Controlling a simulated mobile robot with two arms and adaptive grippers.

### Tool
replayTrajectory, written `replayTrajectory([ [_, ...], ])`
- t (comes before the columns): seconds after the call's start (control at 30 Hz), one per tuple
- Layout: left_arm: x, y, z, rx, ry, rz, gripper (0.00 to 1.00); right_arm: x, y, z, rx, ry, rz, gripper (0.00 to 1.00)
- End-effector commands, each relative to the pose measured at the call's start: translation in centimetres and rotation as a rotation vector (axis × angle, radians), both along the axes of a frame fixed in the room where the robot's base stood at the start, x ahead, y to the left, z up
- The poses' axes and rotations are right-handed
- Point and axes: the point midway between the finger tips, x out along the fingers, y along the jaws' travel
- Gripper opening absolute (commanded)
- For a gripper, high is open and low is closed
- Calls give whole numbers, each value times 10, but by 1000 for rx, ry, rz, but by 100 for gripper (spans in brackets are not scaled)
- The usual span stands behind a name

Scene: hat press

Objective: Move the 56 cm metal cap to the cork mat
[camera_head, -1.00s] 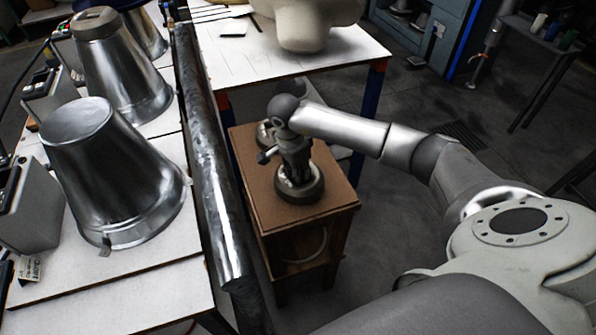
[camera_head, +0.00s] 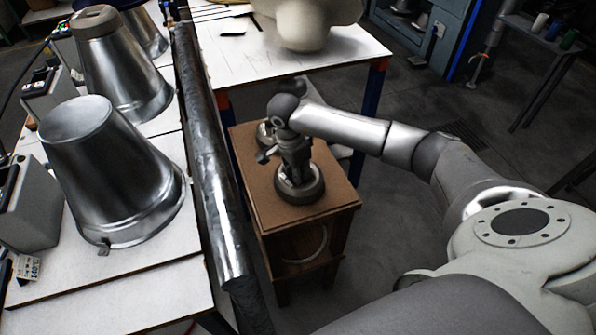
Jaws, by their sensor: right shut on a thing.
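My right gripper (camera_head: 294,166) points down over a small brown-topped stand (camera_head: 263,185) in the middle of the view. It is shut on a low, round, dark grey metal cap (camera_head: 311,191) with a paler ring on top. The cap appears to rest on the brown top, near its front right. The fingertips are partly hidden by the gripper's own body. No size marking is readable on either. The brown top looks cork-like, but I cannot tell a separate mat. My left gripper is out of view.
Large metal cones (camera_head: 110,180) stand on the white bench at left. A long metal roller (camera_head: 208,150) runs between bench and stand. A white table (camera_head: 250,70) with a pale rounded form (camera_head: 300,25) is behind. Floor to the right of the stand is clear.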

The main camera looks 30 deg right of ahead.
Motion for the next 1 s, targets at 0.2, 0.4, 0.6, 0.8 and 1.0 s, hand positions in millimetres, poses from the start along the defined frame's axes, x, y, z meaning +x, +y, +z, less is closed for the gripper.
replayTrajectory([
  [0.2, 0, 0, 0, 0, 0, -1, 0, 1, 0, 3, 0, -5, 0, 0],
  [0.4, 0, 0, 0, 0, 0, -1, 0, 1, 0, 2, 0, -3, 0, 39],
  [0.6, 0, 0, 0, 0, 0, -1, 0, 0, 0, 1, 0, -1, 0, 41],
  [0.8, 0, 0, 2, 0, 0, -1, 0, -1, 0, 1, 0, 4, 0, 41],
  [1.0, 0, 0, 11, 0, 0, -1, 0, -1, 1, 15, -1, 2, 2, 41],
])
